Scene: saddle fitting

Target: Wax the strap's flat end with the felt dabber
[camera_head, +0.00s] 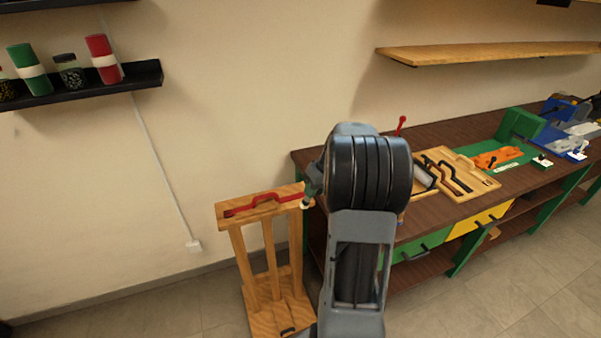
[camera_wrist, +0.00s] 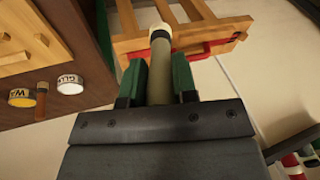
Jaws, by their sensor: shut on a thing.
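The felt dabber (camera_wrist: 160,78) has an olive-grey handle and a pale tip. My gripper (camera_wrist: 159,70), with green fingers, is shut on its handle, and the tip points away from my wrist. In the head view my gripper (camera_head: 314,183) is partly hidden behind my arm, and the dabber's pale tip (camera_head: 305,204) is by the right end of the wooden stand's top. The red strap (camera_head: 262,203) lies along that top; it also shows in the wrist view (camera_wrist: 208,50) beyond the dabber. I cannot tell whether the tip touches the strap.
The wooden stand (camera_head: 269,252) is left of the dark-topped bench (camera_head: 430,215). On the bench, a tin marked with a W (camera_wrist: 22,97), a GLU-labelled tin (camera_wrist: 70,84) and a brown peg-like thing (camera_wrist: 41,101) sit near the edge. A wooden tray (camera_head: 470,180) holds dark tools.

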